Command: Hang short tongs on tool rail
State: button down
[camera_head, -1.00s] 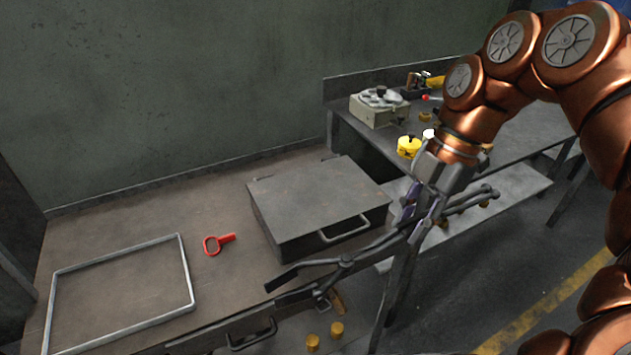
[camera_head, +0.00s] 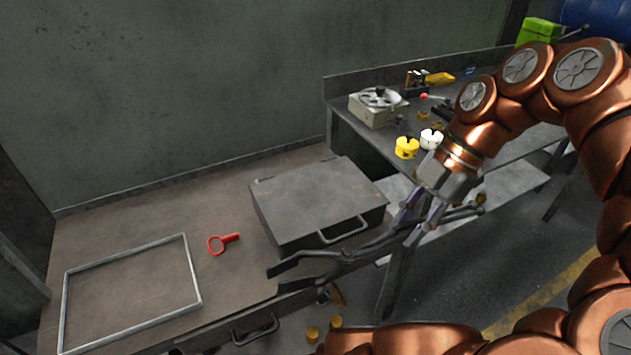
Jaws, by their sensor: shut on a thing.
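The short tongs (camera_head: 345,256) are dark grey metal, with their jaws pointing left and their handles toward the right. My gripper (camera_head: 414,222) is shut on the tongs by the handle end. It holds them in the air in front of the grey metal box, over the front edge of the bench. The fingers partly hide the handles. I cannot make out the tool rail in this view.
The grey metal box (camera_head: 312,197) stands on the bench (camera_head: 150,232). A red-handled tool (camera_head: 224,243) and a rectangular metal frame (camera_head: 68,305) lie left of it. A second table (camera_head: 365,136) behind holds a boxy device (camera_head: 378,108), a yellow piece (camera_head: 407,148) and a white piece (camera_head: 431,139).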

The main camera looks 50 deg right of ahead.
jog(key=shift+r+t+y+p, duration=0.3)
jog(key=shift+r+y+p, duration=0.4)
jog(key=shift+p, duration=0.85)
jog(key=y+p, duration=0.1)
jog(key=p, duration=0.2)
jog(key=shift+r+t+y, duration=0.35)
jog(key=shift+t+y, duration=0.05)
jog(key=shift+y+p, duration=0.3)
jog(key=shift+p, duration=0.1)
